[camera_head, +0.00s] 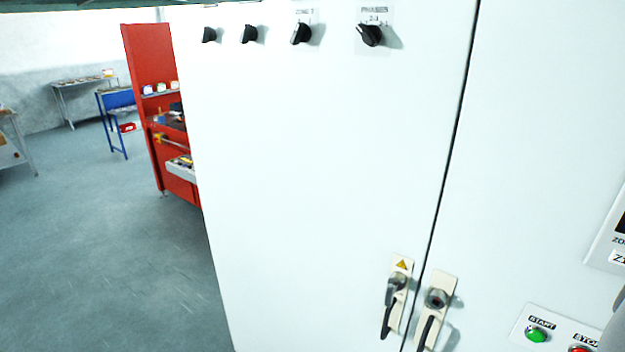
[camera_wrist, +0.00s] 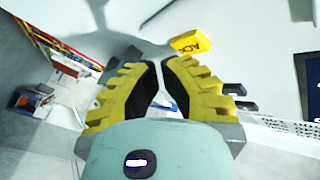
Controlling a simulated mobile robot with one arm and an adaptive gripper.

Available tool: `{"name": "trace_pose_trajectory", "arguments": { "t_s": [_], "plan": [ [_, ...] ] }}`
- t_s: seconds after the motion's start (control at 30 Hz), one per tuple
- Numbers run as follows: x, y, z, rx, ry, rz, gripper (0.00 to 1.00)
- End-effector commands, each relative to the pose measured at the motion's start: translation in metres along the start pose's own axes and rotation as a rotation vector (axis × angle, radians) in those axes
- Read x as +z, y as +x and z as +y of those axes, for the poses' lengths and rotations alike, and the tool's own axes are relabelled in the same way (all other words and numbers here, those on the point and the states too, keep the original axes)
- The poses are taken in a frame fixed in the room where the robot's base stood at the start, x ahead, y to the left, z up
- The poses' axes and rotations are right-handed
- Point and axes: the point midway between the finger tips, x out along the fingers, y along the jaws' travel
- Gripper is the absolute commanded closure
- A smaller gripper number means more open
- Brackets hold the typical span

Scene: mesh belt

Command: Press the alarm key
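A yellow block-like key with dark letters that read "ACK" or the start of a longer word (camera_wrist: 192,42) shows in the wrist view, just beyond my fingertips and slightly to their right. I cannot tell from the lettering whether it is the alarm key. My gripper (camera_wrist: 159,66) has two yellow ridged fingers with dark inner pads. Its tips lean close together, with nothing held between them. A space seems to remain between the fingertips and the yellow key. The head view shows neither the fingers nor this key.
A white cabinet (camera_head: 320,180) fills the head view, with black rotary knobs (camera_head: 371,35) and two door handles (camera_head: 392,290). A green START button (camera_head: 536,334) and a partly cut-off red STOP button (camera_head: 580,349) are lower right. A red shelf unit (camera_head: 148,60) and open floor lie left.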

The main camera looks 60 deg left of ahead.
Motion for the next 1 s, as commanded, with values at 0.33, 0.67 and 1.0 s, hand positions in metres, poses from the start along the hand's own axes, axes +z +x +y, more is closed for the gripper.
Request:
{"name": "trace_pose_trajectory", "arguments": {
  "t_s": [0.33,0.67,1.0],
  "plan": [
    [0.0030,0.0018,-0.0032,-0.005,0.000,-0.004,1.00],
    [0.0043,0.0038,-0.0042,-0.005,0.001,-0.004,1.00],
    [0.0062,0.0068,-0.0059,-0.005,0.001,-0.004,1.00]
  ]
}}
